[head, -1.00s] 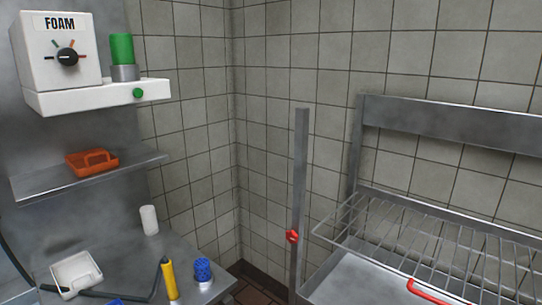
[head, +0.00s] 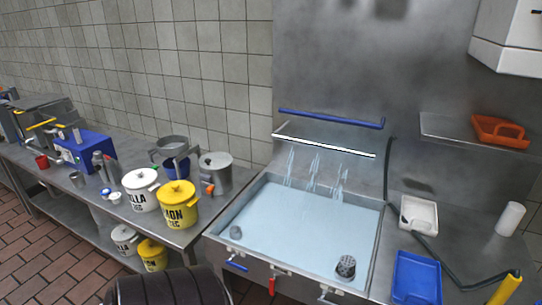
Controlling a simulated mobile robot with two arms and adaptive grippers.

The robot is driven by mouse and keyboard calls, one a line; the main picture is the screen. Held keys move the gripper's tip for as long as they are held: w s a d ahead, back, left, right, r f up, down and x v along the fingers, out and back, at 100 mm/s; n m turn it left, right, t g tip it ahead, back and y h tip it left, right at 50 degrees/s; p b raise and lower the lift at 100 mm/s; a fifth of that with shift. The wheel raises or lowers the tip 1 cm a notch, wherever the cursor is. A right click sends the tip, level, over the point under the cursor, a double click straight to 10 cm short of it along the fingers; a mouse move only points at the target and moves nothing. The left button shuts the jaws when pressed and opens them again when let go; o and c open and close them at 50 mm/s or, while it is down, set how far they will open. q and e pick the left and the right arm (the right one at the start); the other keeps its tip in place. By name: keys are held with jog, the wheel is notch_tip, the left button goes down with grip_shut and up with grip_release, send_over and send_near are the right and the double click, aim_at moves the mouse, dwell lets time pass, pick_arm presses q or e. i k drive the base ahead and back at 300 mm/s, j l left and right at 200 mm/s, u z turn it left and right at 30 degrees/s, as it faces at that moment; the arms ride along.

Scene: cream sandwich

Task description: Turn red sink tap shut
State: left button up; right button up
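The sink (head: 377,262) is a steel basin filled with pale blue water, right of centre. Several streams of water (head: 314,172) fall into it from below a white bar (head: 325,145) on the back wall. The red tap handle (head: 271,286) is on the sink's front face, low in the view, and points downward. A blue handle (head: 236,266) to its left lies roughly level. A white handle (head: 328,297) to its right is partly cut off by the bottom edge.
A steel bench with a white pot (head: 142,190), a yellow pot (head: 177,206) and a steel pot (head: 215,173) adjoins the sink's left. A blue tray (head: 416,278), a white tray (head: 419,213) and a black hose are on its right. Brick floor (head: 60,265) shows at lower left.

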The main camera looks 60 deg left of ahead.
aim_at(272, 280)
jog(key=u, duration=1.2)
